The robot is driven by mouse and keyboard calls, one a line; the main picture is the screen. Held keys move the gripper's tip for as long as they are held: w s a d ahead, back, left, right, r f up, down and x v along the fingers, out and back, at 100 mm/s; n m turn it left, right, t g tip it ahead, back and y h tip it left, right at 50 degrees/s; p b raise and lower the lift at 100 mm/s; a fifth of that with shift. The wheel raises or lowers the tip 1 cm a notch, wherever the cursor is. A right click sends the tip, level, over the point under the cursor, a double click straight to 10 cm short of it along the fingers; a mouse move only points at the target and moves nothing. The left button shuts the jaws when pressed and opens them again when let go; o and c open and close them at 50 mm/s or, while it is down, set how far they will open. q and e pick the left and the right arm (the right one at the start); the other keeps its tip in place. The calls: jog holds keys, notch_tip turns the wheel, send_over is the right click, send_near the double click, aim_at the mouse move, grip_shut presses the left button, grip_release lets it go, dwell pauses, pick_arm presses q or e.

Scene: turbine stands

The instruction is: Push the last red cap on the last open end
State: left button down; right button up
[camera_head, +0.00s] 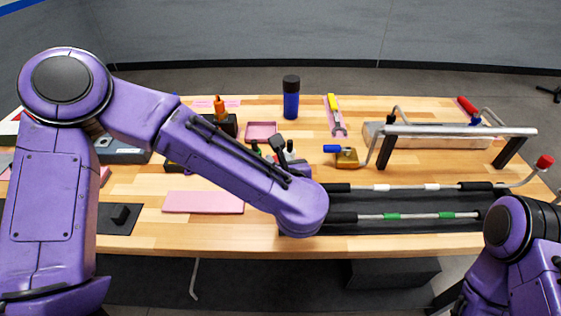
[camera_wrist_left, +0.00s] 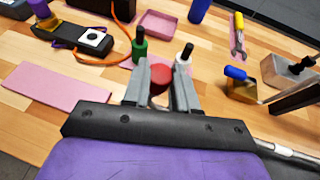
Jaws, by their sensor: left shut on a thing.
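My left gripper (camera_head: 283,152) is over the middle of the bench, and its fingers show in the left wrist view (camera_wrist_left: 161,92). It is shut on a red cap (camera_wrist_left: 159,79), held between the fingertips; the arm mostly hides this in the head view. Another red cap (camera_head: 545,161) sits on a bent tube end at the bench's right edge. Two silver rods, one with white bands (camera_head: 405,187) and one with green bands (camera_head: 420,216), lie on a dark mat. I cannot tell which end is open. My right arm shows at lower right; its gripper is out of view.
A blue-ended brass piece (camera_head: 346,158) and a raised silver bar (camera_head: 460,131) are to the right. A pink mat (camera_head: 203,202) lies left, a blue bottle (camera_head: 291,102) behind.

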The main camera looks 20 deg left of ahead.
pick_arm(q)
jog(key=shift+s+a+f, duration=0.15)
jog(key=shift+a+f, duration=0.2)
jog(key=shift+f, duration=0.2)
jog(key=c, duration=0.7)
grip_release()
jog(key=shift+a, duration=0.1)
jog(key=shift+o, duration=0.2)
jog(key=shift+r, duration=0.1)
